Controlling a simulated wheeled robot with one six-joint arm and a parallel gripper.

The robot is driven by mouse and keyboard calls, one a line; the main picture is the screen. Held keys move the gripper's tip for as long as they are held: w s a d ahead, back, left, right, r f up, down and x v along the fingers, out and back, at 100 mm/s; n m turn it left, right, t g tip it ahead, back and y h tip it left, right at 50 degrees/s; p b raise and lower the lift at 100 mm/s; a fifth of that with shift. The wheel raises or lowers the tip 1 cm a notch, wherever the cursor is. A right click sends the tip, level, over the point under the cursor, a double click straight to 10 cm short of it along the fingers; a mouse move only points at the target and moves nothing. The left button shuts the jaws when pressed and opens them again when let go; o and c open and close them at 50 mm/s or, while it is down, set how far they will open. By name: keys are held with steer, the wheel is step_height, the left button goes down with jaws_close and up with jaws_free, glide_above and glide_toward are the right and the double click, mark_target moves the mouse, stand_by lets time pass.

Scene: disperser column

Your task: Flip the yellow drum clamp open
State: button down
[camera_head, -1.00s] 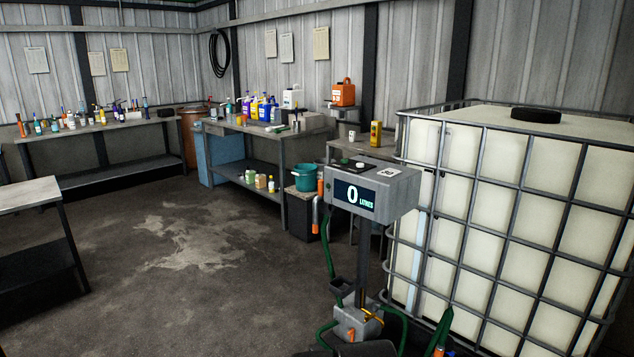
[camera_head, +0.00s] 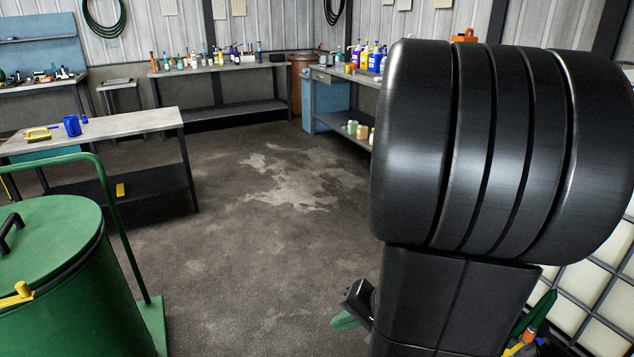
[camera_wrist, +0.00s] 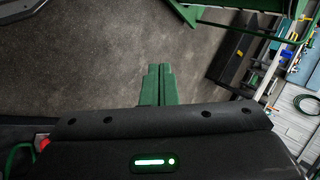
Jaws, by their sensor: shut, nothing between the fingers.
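The yellow drum clamp (camera_head: 17,296) shows at the lower left of the head view, on the side of a green drum (camera_head: 60,290) near its rim. The drum has a green lid with a black handle, and the picture's edge cuts it off. My gripper (camera_wrist: 159,72) shows in the wrist view with its two green fingers together and nothing between them. In the head view its green fingertips show low, beside my large black arm, well to the right of the drum. The clamp cannot be made out in the wrist view.
A green trolley frame (camera_head: 122,235) rises beside the drum. A grey table (camera_head: 130,122) with a blue jug (camera_head: 72,125) stands behind it. Open concrete floor lies in the middle. A caged white tank (camera_head: 590,290) is at the right, partly hidden by my arm.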

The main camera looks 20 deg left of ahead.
steer(key=w+a+r+m+t+y+b, duration=0.1)
steer(key=w+a+m+t+y, duration=0.1)
steer(key=w, duration=0.6)
steer(key=w+a+r+m+t+y+b, duration=0.1)
steer(key=w+a+t+y+b, duration=0.1)
steer(key=w+a+t, duration=0.2)
steer(key=w+a+r+m+t+y+b, duration=0.1)
steer(key=w+a+m+t+y+b, duration=0.1)
steer(key=w+a, duration=0.6)
steer(key=w, duration=0.5)
steer(key=shift+m+t+y, duration=0.3)
steer(key=shift+t+y, duration=0.1)
